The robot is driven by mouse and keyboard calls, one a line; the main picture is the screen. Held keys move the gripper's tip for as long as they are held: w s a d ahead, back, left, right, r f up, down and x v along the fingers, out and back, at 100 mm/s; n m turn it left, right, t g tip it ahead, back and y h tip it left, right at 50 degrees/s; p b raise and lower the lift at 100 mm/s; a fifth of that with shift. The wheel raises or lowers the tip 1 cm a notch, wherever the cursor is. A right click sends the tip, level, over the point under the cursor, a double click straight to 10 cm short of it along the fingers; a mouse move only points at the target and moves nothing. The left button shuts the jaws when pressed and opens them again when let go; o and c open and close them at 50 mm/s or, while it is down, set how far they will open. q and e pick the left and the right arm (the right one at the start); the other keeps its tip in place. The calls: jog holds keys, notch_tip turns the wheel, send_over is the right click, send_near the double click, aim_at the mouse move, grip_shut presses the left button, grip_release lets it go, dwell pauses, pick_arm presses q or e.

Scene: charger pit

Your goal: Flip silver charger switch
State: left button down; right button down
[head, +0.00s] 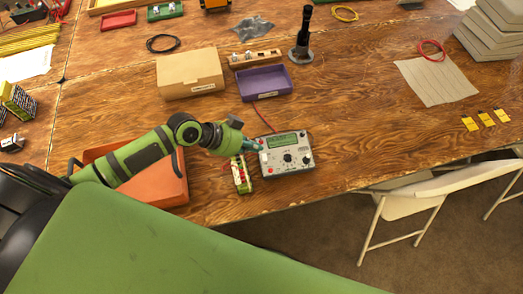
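The silver charger (297,170) lies near the front edge of the wooden table, right of centre. Its face has a greenish display, dark knobs and small switches; it is too small to tell how the switch is set. My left gripper (255,147) reaches in from the left, and its teal fingertips are at the charger's upper left edge. I cannot tell whether they touch it or how far apart the fingers are. My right gripper is not in view.
A small board with red and pale parts (240,175) lies just left of the charger. An orange tray (174,192) sits under my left arm. A purple tray (264,82) and a cardboard box (190,74) stand behind. The table right of the charger is clear.

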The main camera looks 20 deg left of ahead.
aim_at(263, 159)
pick_arm(q)
jog(key=x, duration=0.3)
jog(key=shift+w+d+f+p, duration=0.15)
jog(key=shift+w+d+p, duration=0.1)
jog(key=shift+d+p, duration=0.05)
jog(key=shift+a+f, duration=0.2)
jog(key=shift+f, duration=1)
jog(key=shift+a+f, duration=0.1)
jog(key=shift+f, duration=0.65)
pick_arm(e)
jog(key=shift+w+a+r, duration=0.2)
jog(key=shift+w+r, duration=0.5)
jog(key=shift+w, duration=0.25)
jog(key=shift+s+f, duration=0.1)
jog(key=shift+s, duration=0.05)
